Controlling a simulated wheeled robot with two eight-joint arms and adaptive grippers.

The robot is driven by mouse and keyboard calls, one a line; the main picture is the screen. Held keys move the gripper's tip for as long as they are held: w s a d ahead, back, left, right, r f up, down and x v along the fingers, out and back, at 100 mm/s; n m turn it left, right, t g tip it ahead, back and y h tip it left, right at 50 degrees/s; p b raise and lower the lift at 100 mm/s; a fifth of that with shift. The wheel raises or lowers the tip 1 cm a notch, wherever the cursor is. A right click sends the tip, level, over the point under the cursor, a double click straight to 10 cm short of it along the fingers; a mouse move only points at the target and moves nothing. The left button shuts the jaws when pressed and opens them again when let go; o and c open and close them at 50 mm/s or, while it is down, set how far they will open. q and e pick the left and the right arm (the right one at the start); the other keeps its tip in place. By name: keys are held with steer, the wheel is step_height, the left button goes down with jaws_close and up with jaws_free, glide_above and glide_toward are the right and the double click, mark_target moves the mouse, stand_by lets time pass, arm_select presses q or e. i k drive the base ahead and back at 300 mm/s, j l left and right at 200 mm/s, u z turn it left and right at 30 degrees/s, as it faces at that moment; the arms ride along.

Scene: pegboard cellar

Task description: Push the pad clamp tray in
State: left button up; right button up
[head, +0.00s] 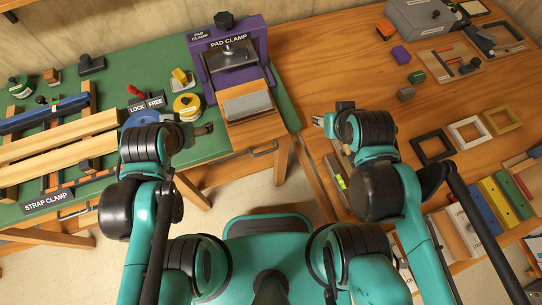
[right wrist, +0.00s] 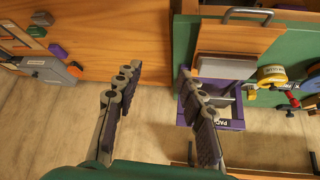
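The purple pad clamp (head: 262,45) stands at the back right of the green-topped bench; it also shows in the right wrist view (right wrist: 236,124). Its wooden tray (head: 250,128), bearing a grey pad (head: 247,107), sticks out of the clamp toward the bench's front edge. The tray also shows in the right wrist view (right wrist: 245,38).
A yellow tape roll (head: 187,106) and a LOCK/FREE block (head: 146,103) lie left of the clamp. A strap clamp with wooden bars (head: 60,140) fills the bench's left. The right table holds frames (head: 468,132) and blocks. A metal handle (head: 262,150) is below the tray.

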mark_target(248, 134)
steer(key=k+j+z, duration=0.55)
steer(key=j+z, duration=0.15)
